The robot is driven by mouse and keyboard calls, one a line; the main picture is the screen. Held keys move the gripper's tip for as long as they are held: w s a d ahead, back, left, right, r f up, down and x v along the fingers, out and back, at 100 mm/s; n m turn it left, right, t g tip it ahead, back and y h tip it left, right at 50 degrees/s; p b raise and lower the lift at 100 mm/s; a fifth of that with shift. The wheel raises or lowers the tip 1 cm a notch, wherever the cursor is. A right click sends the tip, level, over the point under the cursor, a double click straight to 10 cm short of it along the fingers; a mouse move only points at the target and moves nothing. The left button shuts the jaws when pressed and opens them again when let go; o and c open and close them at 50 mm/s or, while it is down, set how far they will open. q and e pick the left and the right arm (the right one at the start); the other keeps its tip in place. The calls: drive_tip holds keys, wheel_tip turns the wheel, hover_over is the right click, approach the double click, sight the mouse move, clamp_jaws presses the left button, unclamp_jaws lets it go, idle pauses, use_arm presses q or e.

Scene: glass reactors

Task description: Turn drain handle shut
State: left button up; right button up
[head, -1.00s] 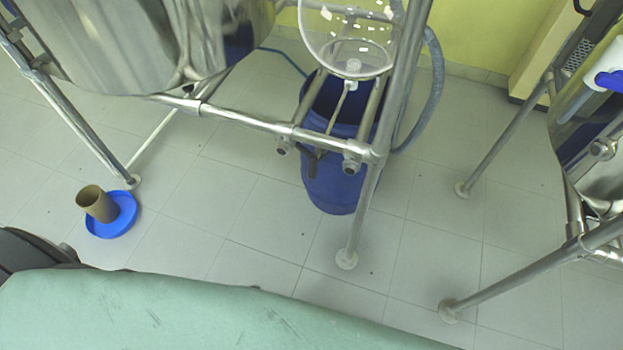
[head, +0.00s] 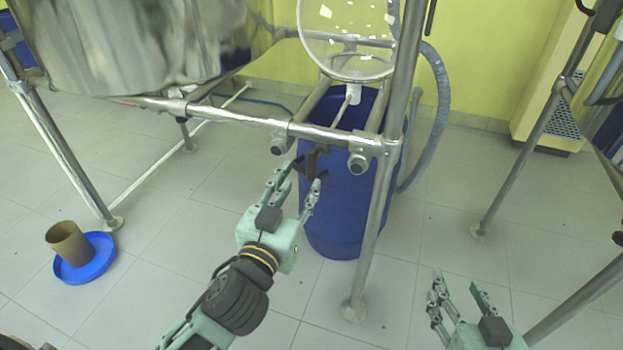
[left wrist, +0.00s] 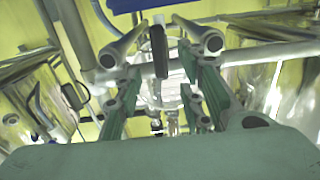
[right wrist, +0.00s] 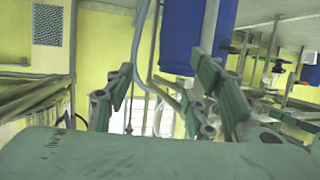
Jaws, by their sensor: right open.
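The dark drain handle (head: 311,160) hangs below the front bar of the steel frame, under the outlet of the glass vessel (head: 346,38). My left gripper (head: 300,180) is open just in front of the handle, its two fingers apart. In the left wrist view the black handle (left wrist: 159,50) shows between the open fingers (left wrist: 158,48); I cannot tell whether they touch it. My right gripper (head: 456,283) is open and empty at the lower right, away from the handle. It also shows open in the right wrist view (right wrist: 162,68).
A blue barrel (head: 340,220) stands under the outlet, behind the handle. The steel frame (head: 240,120) and its leg (head: 370,240) are close to my left gripper. A brown cup (head: 68,243) on a blue lid (head: 100,258) sits on the floor at left. The floor between is clear.

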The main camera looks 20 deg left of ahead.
sight(311, 166)
use_arm(q)
drive_tip(key=w, duration=0.6)
drive_tip(key=shift+w+d, duration=0.1)
drive_tip(key=shift+w, duration=0.8)
use_arm(e)
drive_tip(key=r, duration=0.1)
drive_tip(key=w+r+t, duration=0.1)
drive_tip(key=r, duration=0.1)
drive_tip(key=shift+w+a+r+t+y, duration=0.1)
drive_tip(key=shift+w+a+t+y, duration=0.05)
drive_tip(key=shift+a+t+y, duration=0.2)
use_arm(q)
clamp_jaws()
